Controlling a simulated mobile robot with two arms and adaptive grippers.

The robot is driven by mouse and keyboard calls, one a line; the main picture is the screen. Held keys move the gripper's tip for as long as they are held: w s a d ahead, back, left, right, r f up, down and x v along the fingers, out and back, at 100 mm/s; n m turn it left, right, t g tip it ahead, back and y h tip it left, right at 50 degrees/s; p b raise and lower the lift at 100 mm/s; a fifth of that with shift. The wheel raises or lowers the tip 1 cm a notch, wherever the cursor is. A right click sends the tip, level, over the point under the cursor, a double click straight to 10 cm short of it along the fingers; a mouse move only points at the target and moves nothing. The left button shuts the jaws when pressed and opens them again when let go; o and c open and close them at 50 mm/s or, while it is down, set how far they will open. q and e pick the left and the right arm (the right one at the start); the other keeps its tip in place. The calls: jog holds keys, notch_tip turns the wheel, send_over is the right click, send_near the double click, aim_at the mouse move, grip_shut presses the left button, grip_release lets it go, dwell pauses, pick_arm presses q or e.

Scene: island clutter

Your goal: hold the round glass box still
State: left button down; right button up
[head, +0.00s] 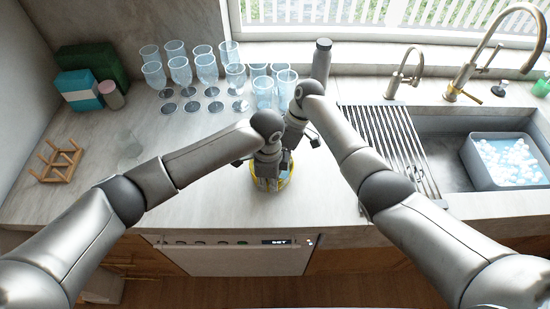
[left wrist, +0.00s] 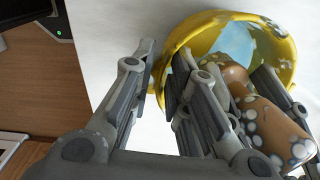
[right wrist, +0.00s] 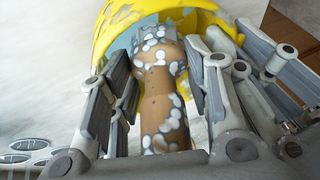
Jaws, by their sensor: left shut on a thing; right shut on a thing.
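The round glass box (head: 284,184) stands on the counter near its front edge, with a yellow rim and bluish wall. Its open rim shows in the left wrist view (left wrist: 213,20) and right wrist view (right wrist: 112,28); white foam spots dot the rim. My left gripper (head: 267,180) straddles the near wall and is shut on it. A brown, foam-spotted, bulb-ended thing (right wrist: 162,95) reaches into the box; it also shows in the left wrist view (left wrist: 232,72). My right gripper (right wrist: 160,85) is shut on it. The head view mostly hides both fingertips.
Several wine glasses (head: 207,70) and tumblers (head: 264,92) stand behind. A dark bottle (head: 321,62) is near the window. A drying rack (head: 385,135) and the sink with a foamy tub (head: 480,175) lie right. A wooden rack (head: 58,160) is left.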

jog(key=shift+w+d+r, duration=0.1)
jog(key=shift+w+d, duration=0.05)
jog(key=shift+w, duration=0.35)
jog(key=shift+w+d+r, duration=0.1)
jog(key=shift+w+d, duration=0.05)
jog(key=shift+w, duration=0.3)
jog(key=shift+c, duration=0.2)
jog(key=shift+o, duration=0.2)
jog(key=shift+s+a, duration=0.1)
jog(key=shift+s, duration=0.95)
jog(key=shift+a, duration=0.1)
